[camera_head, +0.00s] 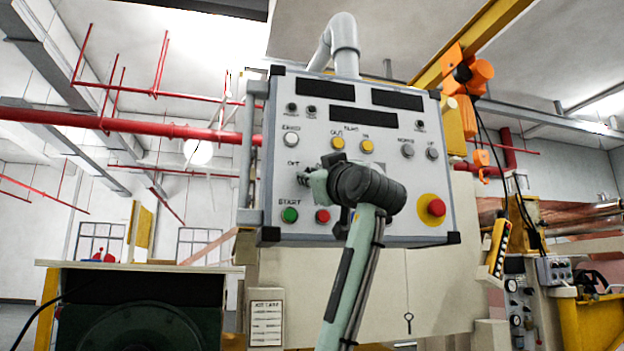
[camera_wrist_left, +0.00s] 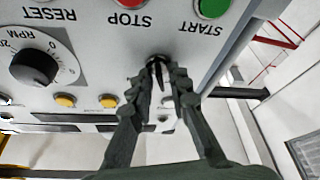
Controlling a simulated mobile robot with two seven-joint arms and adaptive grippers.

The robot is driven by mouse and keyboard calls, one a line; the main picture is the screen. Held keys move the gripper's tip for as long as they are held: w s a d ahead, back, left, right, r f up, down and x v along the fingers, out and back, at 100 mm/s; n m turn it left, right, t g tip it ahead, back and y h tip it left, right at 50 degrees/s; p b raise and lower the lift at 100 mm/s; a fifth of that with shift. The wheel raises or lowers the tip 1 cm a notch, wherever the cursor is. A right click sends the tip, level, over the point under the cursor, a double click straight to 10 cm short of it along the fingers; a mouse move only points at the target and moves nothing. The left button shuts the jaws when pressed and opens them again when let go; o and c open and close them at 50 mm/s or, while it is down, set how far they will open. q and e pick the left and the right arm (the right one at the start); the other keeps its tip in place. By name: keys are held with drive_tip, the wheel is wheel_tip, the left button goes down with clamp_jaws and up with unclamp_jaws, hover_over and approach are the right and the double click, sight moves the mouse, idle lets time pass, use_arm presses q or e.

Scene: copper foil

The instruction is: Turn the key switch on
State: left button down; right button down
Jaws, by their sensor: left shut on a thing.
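The control panel (camera_head: 370,150) is a light grey box with buttons and dark displays, facing me. My left gripper (camera_head: 305,179) is at the panel's left side, above the green START button (camera_head: 289,214). In the left wrist view my left gripper (camera_wrist_left: 158,72) has its two dark fingers closed in around the small dark key switch (camera_wrist_left: 157,60) on the panel face. The fingertips hide most of the switch, and I cannot tell its angle. My right gripper is in neither view.
A red button (camera_head: 322,216) sits just right of START, close under my gripper. A red emergency stop (camera_head: 436,207) on a yellow disc is at the panel's lower right. In the left wrist view a round RPM knob (camera_wrist_left: 38,64) is left of the fingers.

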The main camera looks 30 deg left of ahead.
use_arm(q)
drive_tip(key=shift+s+a+m+t+h, duration=0.1)
drive_tip(key=shift+m+t+h, duration=0.85)
drive_tip(key=shift+m, duration=1.6)
drive_tip(key=shift+s+m+t+h, duration=0.1)
drive_tip(key=shift+m+t+h, duration=0.85)
drive_tip(key=shift+m, duration=1.55)
drive_tip(key=shift+s+a+m+t+h, duration=0.1)
drive_tip(key=shift+m+t+h, duration=0.85)
drive_tip(key=shift+m, duration=1.6)
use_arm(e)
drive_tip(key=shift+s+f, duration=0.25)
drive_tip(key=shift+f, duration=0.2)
use_arm(q)
drive_tip(key=c, duration=1.7)
unclamp_jaws()
drive_tip(key=shift+w, duration=0.1)
drive_tip(key=shift+c, duration=0.2)
drive_tip(key=v, duration=1.2)
